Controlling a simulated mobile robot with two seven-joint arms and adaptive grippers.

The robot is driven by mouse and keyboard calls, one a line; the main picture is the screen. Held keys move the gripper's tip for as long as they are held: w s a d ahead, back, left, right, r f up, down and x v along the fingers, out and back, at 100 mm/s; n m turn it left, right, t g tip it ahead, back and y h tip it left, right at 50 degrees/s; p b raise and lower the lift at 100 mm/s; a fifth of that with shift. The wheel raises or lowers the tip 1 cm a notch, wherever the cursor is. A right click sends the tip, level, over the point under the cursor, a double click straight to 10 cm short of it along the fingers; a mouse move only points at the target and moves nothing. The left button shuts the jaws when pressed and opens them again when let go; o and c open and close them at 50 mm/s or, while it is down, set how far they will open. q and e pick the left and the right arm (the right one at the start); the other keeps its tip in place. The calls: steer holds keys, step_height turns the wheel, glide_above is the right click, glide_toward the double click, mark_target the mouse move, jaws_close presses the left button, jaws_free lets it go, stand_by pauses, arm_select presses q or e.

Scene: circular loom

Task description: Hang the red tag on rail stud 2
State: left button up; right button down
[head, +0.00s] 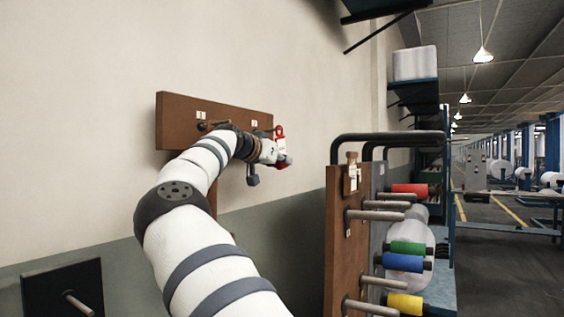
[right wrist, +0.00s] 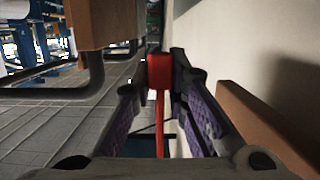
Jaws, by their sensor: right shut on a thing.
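The brown rail board (head: 180,112) is fixed on the wall, with small white number labels along it. One stud (head: 202,126) shows below the left label; the stud by the right label (head: 254,124) is hidden behind my gripper. I cannot tell whether the loop touches a stud. My left gripper is out of view.
A dark board with a peg (head: 62,290) is at lower left. A shelf (head: 412,92) and a factory aisle lie beyond.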

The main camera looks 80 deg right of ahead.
steer(key=shift+w+d, duration=0.15)
steer(key=shift+w, duration=0.3)
steer(key=shift+f, duration=0.15)
stand_by(0.3)
steer(key=c, duration=1.5)
jaws_free()
steer(key=shift+a+r+p, duration=0.15)
steer(key=shift+a+r, duration=0.05)
steer(key=shift+a, duration=1)
steer(key=shift+a+r+p, duration=0.1)
steer(key=shift+a+r, duration=0.15)
steer(key=shift+a, duration=0.95)
steer(key=shift+a+r+p, duration=0.15)
steer(key=shift+a+r, duration=0.05)
steer(key=shift+a, duration=1)
